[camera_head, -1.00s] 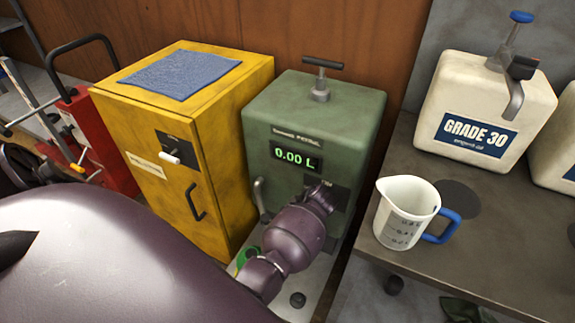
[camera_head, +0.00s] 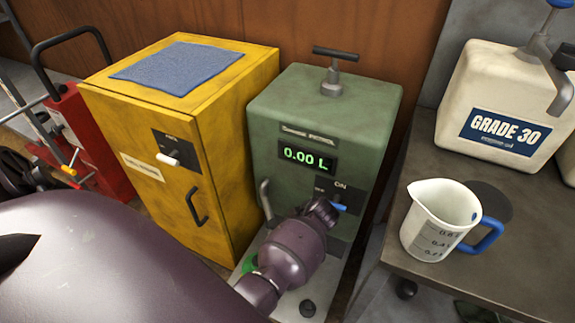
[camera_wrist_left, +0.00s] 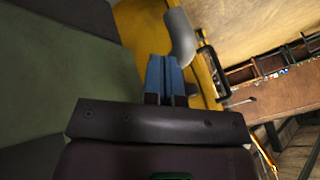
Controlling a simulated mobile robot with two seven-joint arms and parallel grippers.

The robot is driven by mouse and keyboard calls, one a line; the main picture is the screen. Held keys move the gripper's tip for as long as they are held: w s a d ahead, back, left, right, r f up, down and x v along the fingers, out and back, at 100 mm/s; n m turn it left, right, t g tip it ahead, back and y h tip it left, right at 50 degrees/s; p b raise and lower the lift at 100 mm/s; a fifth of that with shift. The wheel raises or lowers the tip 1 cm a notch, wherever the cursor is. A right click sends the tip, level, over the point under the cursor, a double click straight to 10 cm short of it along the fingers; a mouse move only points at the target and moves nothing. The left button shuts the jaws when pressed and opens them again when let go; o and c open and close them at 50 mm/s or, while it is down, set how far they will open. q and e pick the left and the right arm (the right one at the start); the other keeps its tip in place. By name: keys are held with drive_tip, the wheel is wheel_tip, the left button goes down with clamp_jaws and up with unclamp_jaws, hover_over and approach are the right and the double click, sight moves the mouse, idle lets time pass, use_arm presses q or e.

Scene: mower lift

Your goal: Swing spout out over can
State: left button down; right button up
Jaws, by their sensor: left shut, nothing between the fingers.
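The grey curved spout (camera_head: 265,199) stands at the left of the green petrol dispenser's (camera_head: 328,108) front. It also shows in the left wrist view (camera_wrist_left: 180,38), just beyond my fingertips. My left gripper (camera_wrist_left: 164,60) is shut and empty, its blue fingers side by side close to the spout; contact cannot be told. My right gripper is out of view.
A yellow cabinet (camera_head: 168,122) with a blue cloth (camera_head: 178,66) stands left of the dispenser. On the bench (camera_head: 510,270) at right are a measuring jug (camera_head: 432,222) and a Grade 30 container (camera_head: 485,85). The dispenser display (camera_head: 305,156) reads 0.00 L.

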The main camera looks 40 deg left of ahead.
use_arm(q)
drive_tip(key=shift+f, duration=0.15)
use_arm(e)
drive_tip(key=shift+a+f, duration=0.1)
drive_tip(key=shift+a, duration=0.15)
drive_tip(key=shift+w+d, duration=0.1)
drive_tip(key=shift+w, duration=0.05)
use_arm(q)
drive_tip(key=s+m+p, duration=0.1)
drive_tip(key=s+a+r+t+p, duration=0.1)
drive_tip(key=p, duration=0.1)
drive_tip(key=shift+s+a+m, duration=0.2)
drive_tip(key=shift+a+m, duration=0.1)
drive_tip(key=shift+m, duration=0.1)
drive_tip(key=s+a+m+t+p, duration=0.1)
drive_tip(key=s+a+f+m+p, duration=0.1)
drive_tip(key=s+m+p, duration=0.1)
drive_tip(key=shift+s+a+t, duration=0.2)
drive_tip(key=shift+t, duration=0.2)
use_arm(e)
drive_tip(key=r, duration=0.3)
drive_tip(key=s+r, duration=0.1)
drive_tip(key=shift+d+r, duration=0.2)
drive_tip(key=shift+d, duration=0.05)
use_arm(q)
drive_tip(key=shift+s, duration=0.1)
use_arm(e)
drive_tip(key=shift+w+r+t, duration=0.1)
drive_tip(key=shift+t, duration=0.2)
